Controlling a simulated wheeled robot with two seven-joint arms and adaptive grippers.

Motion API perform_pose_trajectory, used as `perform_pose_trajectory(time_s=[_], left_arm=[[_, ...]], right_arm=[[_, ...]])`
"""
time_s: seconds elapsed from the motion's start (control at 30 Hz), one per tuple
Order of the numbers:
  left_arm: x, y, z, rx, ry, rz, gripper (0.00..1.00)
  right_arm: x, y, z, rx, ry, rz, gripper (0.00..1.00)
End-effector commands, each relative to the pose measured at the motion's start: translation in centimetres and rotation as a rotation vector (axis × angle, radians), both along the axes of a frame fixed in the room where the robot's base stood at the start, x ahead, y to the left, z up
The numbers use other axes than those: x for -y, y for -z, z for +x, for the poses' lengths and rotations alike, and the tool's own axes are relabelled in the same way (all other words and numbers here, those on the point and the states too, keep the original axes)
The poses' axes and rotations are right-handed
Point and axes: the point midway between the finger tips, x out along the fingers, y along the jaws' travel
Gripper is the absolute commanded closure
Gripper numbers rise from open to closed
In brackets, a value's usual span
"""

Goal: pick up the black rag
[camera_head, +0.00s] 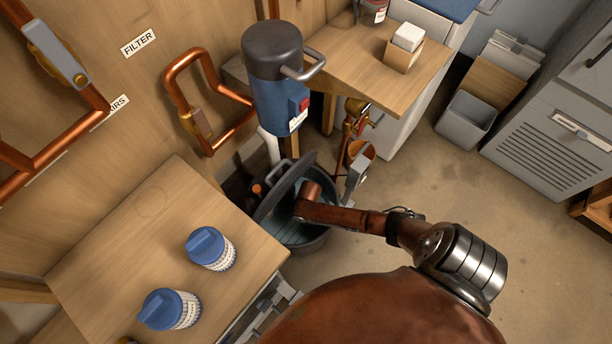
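I cannot make out a black rag with certainty. A dark tub (318,243) with bluish contents stands on the floor below the blue and black cylindrical unit (272,80). A dark, flat, tilted piece (282,187) rises at its left rim; I cannot tell whether this is a lid or cloth. A rusty brown pipe-like arm (350,217) reaches from the right across the tub's rim, its end over the tub. Neither of my grippers can be recognised in the view.
Two blue-lidded containers (211,248) (170,309) stand on the wooden top (120,245) at the lower left. Copper pipes (184,85) run along the wooden wall. A grey bin (466,121) and a vented cabinet (556,140) stand at right. The floor (560,265) at lower right is clear.

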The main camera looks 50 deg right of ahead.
Motion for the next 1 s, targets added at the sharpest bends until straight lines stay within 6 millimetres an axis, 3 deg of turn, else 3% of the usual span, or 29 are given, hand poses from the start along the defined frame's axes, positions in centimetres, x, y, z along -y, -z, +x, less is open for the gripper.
perform_pose_trajectory(time_s=[0.3,0.87,1.0], left_arm=[[0.27,0.35,0.40,0.017,0.001,-0.007,1.00],[0.29,0.39,0.34,0.015,0.001,-0.007,1.00],[0.29,0.40,0.33,0.015,0.001,-0.007,1.00]], right_arm=[[0.00,0.18,0.06,0.001,0.000,0.000,0.62],[0.00,0.21,0.04,0.001,0.000,0.000,0.99],[-0.01,0.20,0.06,0.001,0.000,0.000,1.00]])
